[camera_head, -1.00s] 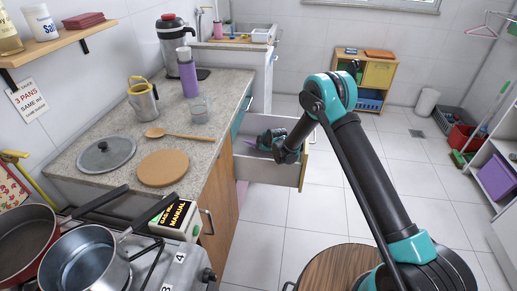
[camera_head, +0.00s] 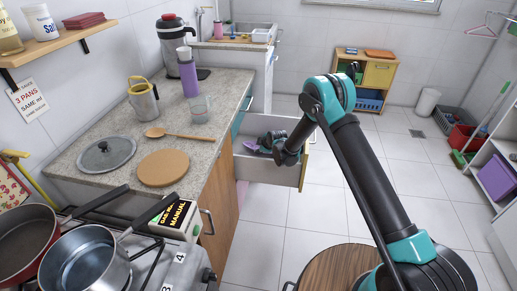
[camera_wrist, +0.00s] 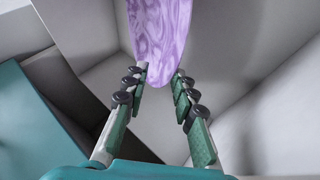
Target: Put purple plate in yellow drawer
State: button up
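The yellow drawer (camera_head: 275,173) is pulled out from the counter in the head view, with grey-white walls and a yellow front edge. My gripper (camera_head: 262,143) reaches into it from above the front. The purple plate (camera_wrist: 160,30), marbled purple and white, shows in the wrist view beyond and partly between my fingertips (camera_wrist: 162,78). The fingers stand apart and my gripper looks open, with no clear pinch on the plate. In the head view a little purple shows beside my gripper, and a pale purple patch (camera_head: 242,191) shows just below the drawer, by the cabinet.
The counter left of the drawer holds a purple bottle (camera_head: 187,76), a glass (camera_head: 200,108), a wooden spoon (camera_head: 180,134), a round board (camera_head: 163,167) and a lid (camera_head: 106,153). A wooden stool (camera_head: 330,268) stands in front. The floor right of the drawer is clear.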

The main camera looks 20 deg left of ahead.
jog(key=v, duration=1.1)
jog(key=shift+d+r, duration=0.25)
jog(key=shift+s+r, duration=0.1)
jog(key=s+d+r+m+h, duration=0.1)
jog(key=d+r+m, duration=0.3)
jog(key=d, duration=0.7)
jog(key=s+d+r+m+h, duration=0.1)
jog(key=s+d+r+m, duration=0.15)
jog(key=d+r, duration=0.55)
jog(key=s+d+r+m+h, duration=0.1)
jog(key=d+r+m+h, duration=0.2)
jog(key=d, duration=1)
jog(key=s+d+m+g+h, duration=0.1)
jog(key=s+d+m, duration=1.1)
jog(key=s+d, duration=1)
jog(key=shift+s+d+h, duration=0.3)
jog(key=shift+s+h, duration=0.1)
jog(key=shift+s, duration=0.55)
jog(key=shift+w+r, duration=0.1)
jog(key=shift+r, duration=0.05)
